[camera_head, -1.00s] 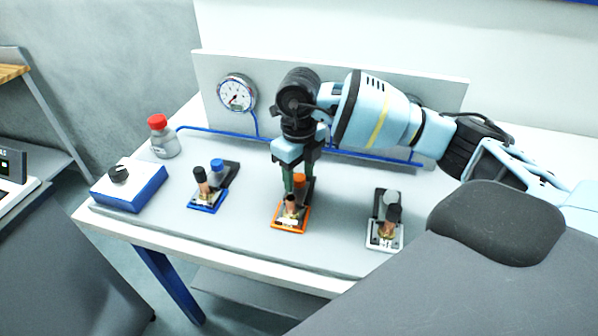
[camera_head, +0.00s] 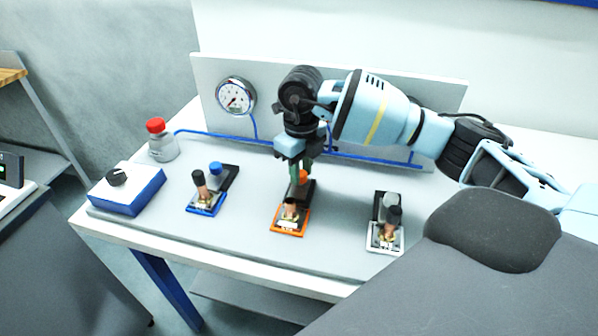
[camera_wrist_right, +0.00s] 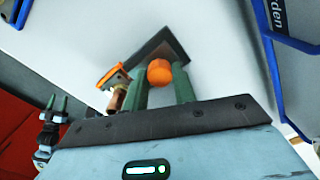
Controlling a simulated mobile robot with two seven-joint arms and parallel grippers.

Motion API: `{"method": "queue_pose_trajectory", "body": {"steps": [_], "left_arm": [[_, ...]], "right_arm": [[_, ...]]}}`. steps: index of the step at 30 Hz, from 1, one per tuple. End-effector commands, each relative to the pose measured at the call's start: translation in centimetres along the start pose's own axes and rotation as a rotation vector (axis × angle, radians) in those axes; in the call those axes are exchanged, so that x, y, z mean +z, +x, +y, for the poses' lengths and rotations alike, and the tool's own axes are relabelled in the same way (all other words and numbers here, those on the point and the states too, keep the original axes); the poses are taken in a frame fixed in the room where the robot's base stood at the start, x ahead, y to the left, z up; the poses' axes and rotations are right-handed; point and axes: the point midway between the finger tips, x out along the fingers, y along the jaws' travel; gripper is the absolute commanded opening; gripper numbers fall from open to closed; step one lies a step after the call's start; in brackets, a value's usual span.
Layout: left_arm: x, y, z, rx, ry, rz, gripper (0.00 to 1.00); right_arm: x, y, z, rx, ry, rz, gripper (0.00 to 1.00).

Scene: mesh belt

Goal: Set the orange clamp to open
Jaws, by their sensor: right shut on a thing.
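The orange clamp (camera_head: 289,230) sits on the grey bench top, with an orange base plate, a copper-coloured upright part and an orange knob (camera_head: 303,177) towards the back, next to a dark plate. My right gripper (camera_head: 303,170) reaches down from above, its green fingers shut on the orange knob. In the right wrist view the knob (camera_wrist_right: 159,71) sits between the two fingers. The clamp's base (camera_wrist_right: 113,77) is left of them there. My left gripper (camera_wrist_right: 56,104) shows small at the left of the right wrist view, its green fingertips apart and empty.
A blue clamp (camera_head: 206,205) stands left and a white clamp (camera_head: 385,236) right. A blue box with a black knob (camera_head: 116,176), a red-capped bottle (camera_head: 162,144) and a gauge (camera_head: 236,96) are further left. A blue tube runs along the back panel.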

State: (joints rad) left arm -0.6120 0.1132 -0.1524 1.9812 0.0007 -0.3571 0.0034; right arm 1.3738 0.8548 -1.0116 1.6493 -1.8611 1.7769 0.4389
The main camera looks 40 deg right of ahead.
Motion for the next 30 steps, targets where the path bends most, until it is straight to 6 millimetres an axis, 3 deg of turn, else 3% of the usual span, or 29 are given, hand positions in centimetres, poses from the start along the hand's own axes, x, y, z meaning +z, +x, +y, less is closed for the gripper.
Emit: {"method": "queue_pose_trajectory", "body": {"steps": [3, 4, 8, 19, 30], "left_arm": [[-0.1, 0.0, 0.0, 0.000, 0.000, 0.002, 0.48], [-0.1, 0.0, 0.0, 0.000, 0.000, 0.002, 0.48], [-0.1, 0.0, 0.0, 0.000, 0.000, 0.002, 0.48], [-0.1, 0.0, 0.0, 0.000, 0.000, 0.003, 0.48], [-0.1, 0.0, 0.0, 0.000, 0.000, 0.001, 0.48]], "right_arm": [[0.1, -0.3, -0.3, -0.007, 0.008, -0.010, 0.00], [0.1, -0.3, -0.4, -0.007, 0.009, -0.010, 0.31], [0.1, -0.3, -0.3, -0.006, 0.008, -0.009, 0.48], [0.1, -0.7, -0.2, -0.004, 0.005, -0.008, 0.49], [0.1, -6.1, -0.2, -0.005, 0.005, -0.009, 0.49]]}}
